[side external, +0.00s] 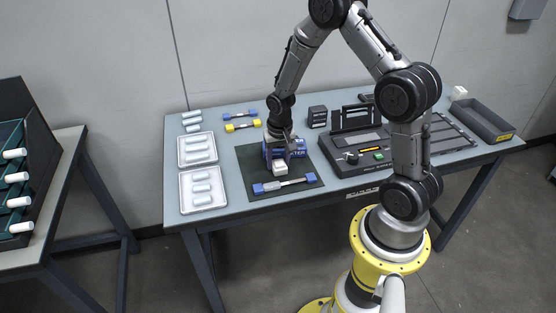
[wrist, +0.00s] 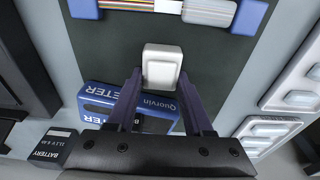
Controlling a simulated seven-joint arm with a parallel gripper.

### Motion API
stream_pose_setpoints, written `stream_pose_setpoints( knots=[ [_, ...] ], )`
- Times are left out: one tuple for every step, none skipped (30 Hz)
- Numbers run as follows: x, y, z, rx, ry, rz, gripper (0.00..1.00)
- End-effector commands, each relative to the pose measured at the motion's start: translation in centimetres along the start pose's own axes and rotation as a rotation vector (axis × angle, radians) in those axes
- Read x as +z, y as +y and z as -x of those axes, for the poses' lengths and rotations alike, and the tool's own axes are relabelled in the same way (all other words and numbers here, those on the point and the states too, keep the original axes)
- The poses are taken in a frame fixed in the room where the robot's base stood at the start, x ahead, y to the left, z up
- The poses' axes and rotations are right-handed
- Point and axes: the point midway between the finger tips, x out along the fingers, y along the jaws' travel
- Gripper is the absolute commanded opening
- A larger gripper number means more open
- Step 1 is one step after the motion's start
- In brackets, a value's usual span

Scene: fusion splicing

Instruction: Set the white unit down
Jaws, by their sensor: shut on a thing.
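The white unit (wrist: 163,66) is a small block with rounded edges, held between the fingertips of my gripper (wrist: 160,78) in the wrist view. In the side external view the white unit (side external: 268,176) shows low over the dark mat (side external: 249,157), in front of a blue box. My gripper (side external: 279,152) points down there and partly hides the box. The blue box (wrist: 100,99), lettered "Quorvin" and "METER", lies below and behind the fingers. I cannot tell whether the unit touches the mat.
A blue-ended connector piece (side external: 283,185) lies at the mat's front. The black splicer machine (side external: 362,155) stands right of the mat. White trays (side external: 203,187) with white capsules lie left. A yellow-ended piece (side external: 243,125) lies behind. Bare mat shows around the unit.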

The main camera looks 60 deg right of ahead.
Motion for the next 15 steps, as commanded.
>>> stream_pose_setpoints(
  knots=[
    [-0.07, -0.03, 0.07, -0.001, 0.002, 0.000, 0.00],
    [-0.07, -0.03, 0.08, -0.001, 0.002, 0.000, 0.00],
    [-0.07, -0.03, 0.09, -0.001, 0.002, 0.000, 0.00],
    [-0.07, -0.03, 0.09, -0.001, 0.002, 0.000, 0.00],
    [-0.06, -0.03, 0.08, -0.001, 0.002, 0.000, 0.00],
    [-0.05, -0.03, 0.02, -0.001, 0.002, 0.000, 0.00],
    [-0.04, -0.02, -0.06, -0.001, 0.002, 0.000, 0.00],
    [-0.03, -0.02, -0.15, -0.001, 0.002, 0.000, 0.00],
    [-0.02, -0.03, -0.26, -0.001, 0.002, 0.000, 0.00],
    [-0.04, -0.03, -0.25, -0.001, 0.002, 0.000, 0.55],
    [-0.04, -0.03, -0.23, -0.001, 0.003, 0.000, 0.60],
    [-0.04, -0.03, -0.22, -0.001, 0.002, 0.000, 0.68],
    [-0.04, -0.03, -0.22, -0.001, 0.002, 0.000, 0.73],
    [-0.03, -0.03, -0.22, -0.001, 0.002, 0.000, 0.78],
    [-0.03, -0.03, -0.22, -0.001, 0.002, 0.000, 0.81]
  ],
)
